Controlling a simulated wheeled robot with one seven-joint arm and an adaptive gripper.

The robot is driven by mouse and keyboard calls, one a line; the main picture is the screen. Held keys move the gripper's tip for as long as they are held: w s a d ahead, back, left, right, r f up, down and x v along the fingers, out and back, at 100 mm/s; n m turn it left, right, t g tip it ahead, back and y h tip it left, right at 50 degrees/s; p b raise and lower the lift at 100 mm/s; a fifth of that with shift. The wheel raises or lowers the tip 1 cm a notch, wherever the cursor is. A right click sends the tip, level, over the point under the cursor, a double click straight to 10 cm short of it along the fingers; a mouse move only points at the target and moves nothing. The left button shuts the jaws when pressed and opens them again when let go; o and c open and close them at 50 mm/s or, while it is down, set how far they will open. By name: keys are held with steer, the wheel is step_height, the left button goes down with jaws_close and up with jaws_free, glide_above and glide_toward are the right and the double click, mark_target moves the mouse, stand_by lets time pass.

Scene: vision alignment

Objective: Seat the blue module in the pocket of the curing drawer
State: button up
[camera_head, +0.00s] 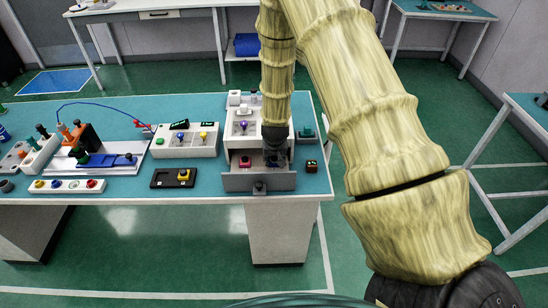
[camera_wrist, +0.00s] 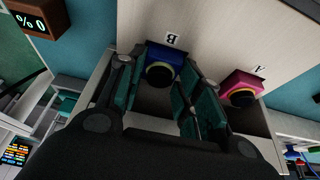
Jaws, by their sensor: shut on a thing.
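The curing drawer (camera_head: 258,181) is pulled open at the front of a white cabinet (camera_head: 241,130). A pink module (camera_head: 245,162) sits in its left part; in the wrist view the pink module (camera_wrist: 240,88) is beside a label "A". The blue module (camera_wrist: 163,62) is between my gripper's fingers, beside a label "B", with a dark round knob facing the camera. My gripper (camera_wrist: 158,82) is shut on it. In the head view my gripper (camera_head: 274,160) points down over the drawer's right part and hides most of the module. I cannot tell whether the module touches the pocket floor.
A small dark box with a lit display (camera_head: 311,167) stands right of the drawer; it reads "0%" in the wrist view. A black tray (camera_head: 162,181) with a yellow-topped part lies left of the drawer.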

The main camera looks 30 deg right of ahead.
steer(key=o, duration=1.1)
steer(key=shift+o, duration=0.5)
steer(key=o, duration=0.3)
